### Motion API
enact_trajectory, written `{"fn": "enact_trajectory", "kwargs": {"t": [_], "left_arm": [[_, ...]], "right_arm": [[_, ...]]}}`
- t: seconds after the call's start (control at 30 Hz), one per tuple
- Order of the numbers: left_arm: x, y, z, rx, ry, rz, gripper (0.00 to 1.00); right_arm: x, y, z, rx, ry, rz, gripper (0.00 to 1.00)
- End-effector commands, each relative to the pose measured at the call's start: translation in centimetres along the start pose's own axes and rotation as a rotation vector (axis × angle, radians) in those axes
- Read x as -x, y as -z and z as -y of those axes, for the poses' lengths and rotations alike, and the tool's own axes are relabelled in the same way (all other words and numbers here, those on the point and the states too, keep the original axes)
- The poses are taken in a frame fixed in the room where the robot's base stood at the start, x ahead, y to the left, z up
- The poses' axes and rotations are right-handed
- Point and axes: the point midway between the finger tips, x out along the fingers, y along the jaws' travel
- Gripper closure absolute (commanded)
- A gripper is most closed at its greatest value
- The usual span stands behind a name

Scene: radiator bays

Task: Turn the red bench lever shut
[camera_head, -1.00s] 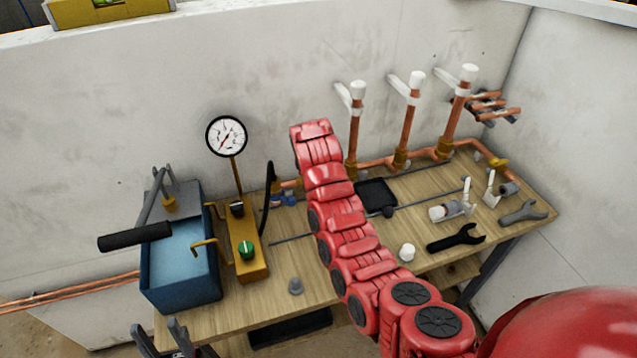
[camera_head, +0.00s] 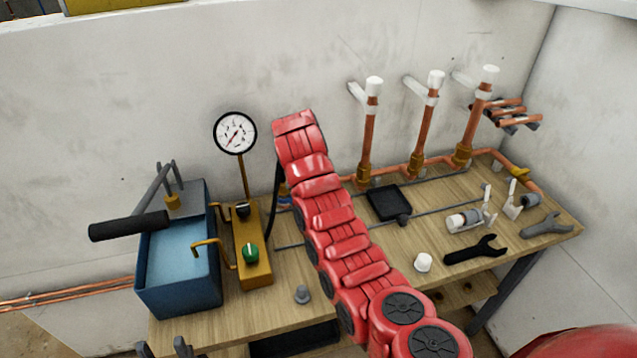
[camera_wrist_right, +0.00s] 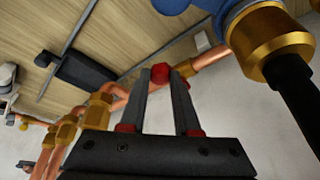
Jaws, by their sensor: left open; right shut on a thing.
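The red lever's end (camera_wrist_right: 160,72) shows in the right wrist view as a small red piece between the fingertips of my right gripper (camera_wrist_right: 168,78). The gripper is shut on it, next to the copper pipe (camera_wrist_right: 211,57). In the head view my red right arm hides this gripper and the lever, so I cannot tell the lever's angle there. My left gripper (camera_head: 164,347) is at the bottom left edge of the head view, open and empty, in front of the bench and away from the lever.
A blue tank (camera_head: 180,265) with a black-handled pump and a pressure gauge (camera_head: 235,132) stand left. Copper risers (camera_head: 368,140) line the back wall.

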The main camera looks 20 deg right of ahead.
Motion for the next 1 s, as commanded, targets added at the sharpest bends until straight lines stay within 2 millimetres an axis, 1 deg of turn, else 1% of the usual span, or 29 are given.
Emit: {"fn": "enact_trajectory", "kwargs": {"t": [0.13, 0.17, 0.3, 0.33, 0.67, 0.77, 0.87, 0.9, 1.0], "left_arm": [[0.0, 0.0, 0.0, 0.000, 0.000, 0.000, 0.50], [0.0, 0.0, 0.0, 0.000, 0.000, 0.000, 0.50], [0.0, 0.0, 0.0, 0.000, 0.000, 0.000, 0.50], [0.0, 0.0, 0.0, 0.000, 0.000, 0.000, 0.50], [0.1, 0.0, 0.0, 0.000, 0.000, 0.000, 0.50], [0.4, -0.1, 0.0, 0.000, 0.000, 0.000, 0.50], [0.9, -0.1, 0.0, 0.000, 0.000, 0.000, 0.50], [-1.2, 0.2, 0.1, 0.000, 0.000, 0.001, 0.50], [-3.6, 0.6, 0.2, 0.000, 0.000, -0.001, 0.50]], "right_arm": [[0.0, -0.1, 0.1, 0.002, 0.002, 0.001, 1.00], [0.0, -0.1, 0.1, 0.002, 0.002, 0.001, 0.68], [0.0, -0.1, 0.1, 0.002, 0.002, 0.001, 0.43], [0.0, 0.0, 0.1, 0.002, 0.002, 0.000, 0.40], [0.3, 0.0, 0.1, 0.001, 0.002, -0.001, 0.40], [1.3, 0.0, 0.1, 0.001, 0.003, -0.002, 0.40], [3.2, 0.0, 0.2, 0.000, 0.008, -0.005, 0.40], [4.5, 0.5, 0.0, 0.001, 0.002, -0.001, 0.40], [6.2, 0.4, 0.0, 0.003, 0.000, 0.002, 0.40]]}}
